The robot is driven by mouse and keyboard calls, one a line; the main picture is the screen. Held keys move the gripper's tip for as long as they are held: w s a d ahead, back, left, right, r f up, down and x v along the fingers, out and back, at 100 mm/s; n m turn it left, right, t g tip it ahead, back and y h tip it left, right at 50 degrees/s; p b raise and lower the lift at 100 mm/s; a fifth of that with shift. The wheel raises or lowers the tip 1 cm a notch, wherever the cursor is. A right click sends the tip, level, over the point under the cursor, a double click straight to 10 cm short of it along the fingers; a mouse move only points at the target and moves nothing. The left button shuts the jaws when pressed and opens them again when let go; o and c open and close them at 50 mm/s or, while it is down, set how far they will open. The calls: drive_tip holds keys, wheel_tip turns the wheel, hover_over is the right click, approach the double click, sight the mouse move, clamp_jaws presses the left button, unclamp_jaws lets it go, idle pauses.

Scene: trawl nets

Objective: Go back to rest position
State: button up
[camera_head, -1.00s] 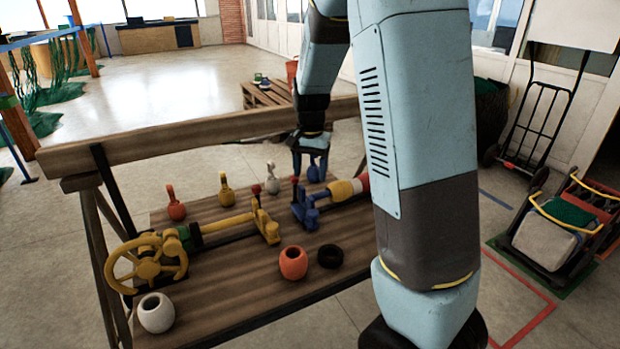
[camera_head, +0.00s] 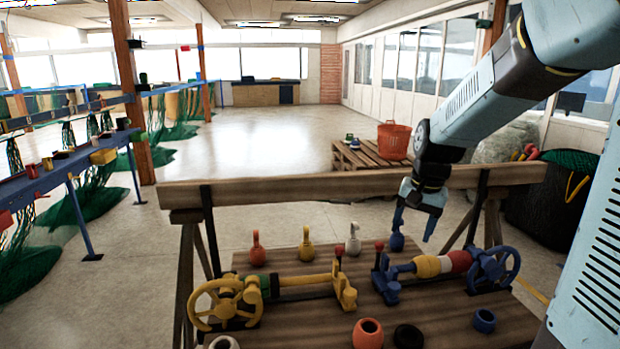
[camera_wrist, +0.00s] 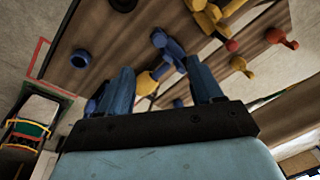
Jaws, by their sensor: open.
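My gripper (camera_head: 414,226) hangs above the back right of the workbench (camera_head: 300,308), pointing down. Its two blue fingers are spread, and nothing is held between them. In the wrist view my gripper's fingers (camera_wrist: 163,85) stand apart, with the bench and its blue clamp (camera_wrist: 168,45) beyond them. A blue piece (camera_head: 397,242) stands on the bench behind one fingertip in the head view; whether they touch I cannot tell.
The bench holds a yellow handwheel (camera_head: 225,304), a blue handwheel (camera_head: 494,268), an orange pot (camera_head: 368,334), a black ring (camera_head: 408,336) and several upright pieces. A wooden beam (camera_head: 330,184) runs behind. A pallet (camera_head: 365,160) with an orange basket (camera_head: 394,140) stands beyond.

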drive_tip(key=s+r+n+t, duration=0.2)
drive_tip(key=s+r, duration=0.2)
drive_tip(key=s, duration=0.6)
drive_tip(key=s+r+n+t+h, duration=0.1)
drive_tip(key=s+r+n+t, duration=0.1)
drive_tip(key=s+r, duration=0.3)
drive_tip(key=s+n, duration=0.1)
drive_tip(key=s, duration=0.3)
drive_tip(key=shift+s+r, duration=0.15)
drive_tip(key=shift+s, duration=0.2)
drive_tip(key=shift+a, duration=0.1)
drive_tip(key=shift+c, duration=0.3)
idle(0.6)
